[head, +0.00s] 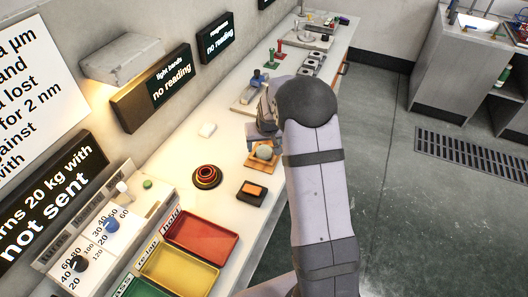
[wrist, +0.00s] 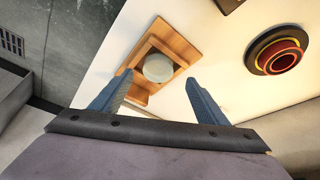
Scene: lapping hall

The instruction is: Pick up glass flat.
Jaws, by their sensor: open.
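The glass flat (wrist: 158,68) is a pale, round disc sitting in a square wooden holder (wrist: 181,47) on the white bench. In the head view the glass flat (head: 264,152) shows as a small grey-white disc on the orange-brown holder (head: 254,162), just left of my arm. My gripper (wrist: 155,90) is open and empty in the wrist view. Its two blue fingers are apart, with the disc showing just beyond and between their tips. In the head view my arm hides most of the gripper.
A stack of dark, red and yellow rings (wrist: 277,57) stands right of the holder. In the head view, an orange-and-black block (head: 251,192) lies nearer, and red (head: 203,236) and yellow (head: 180,270) trays line the front.

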